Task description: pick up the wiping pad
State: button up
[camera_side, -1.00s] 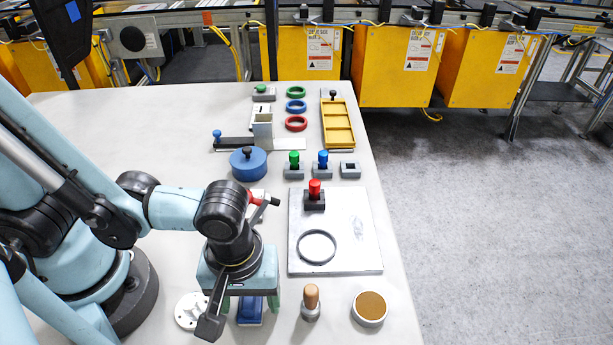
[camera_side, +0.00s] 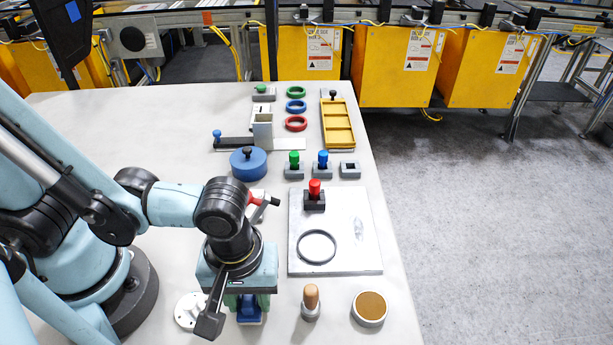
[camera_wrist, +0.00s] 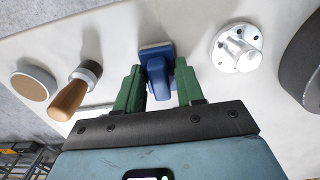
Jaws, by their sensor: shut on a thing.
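The wiping pad (camera_side: 249,316) is blue with a raised blue grip, and it sits below my gripper near the front of the table in the side view. In the wrist view the pad (camera_wrist: 158,70) lies between the green fingers. My gripper (camera_side: 248,302) has its fingers shut on the pad's grip; in the wrist view the gripper (camera_wrist: 160,88) has one green finger on each side of it. The pad appears to be at table level; whether it touches the table cannot be told. The gripper body hides part of the pad in the side view.
A wooden-handled tool (camera_side: 311,302) and a round brown-topped disc (camera_side: 370,308) stand to the right. A white round mount (camera_side: 189,310) is close on the left. A grey plate (camera_side: 350,255) with a black ring (camera_side: 317,247) and a red-knobbed block (camera_side: 315,198) lies behind.

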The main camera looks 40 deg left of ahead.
jog(key=shift+r, duration=4.75)
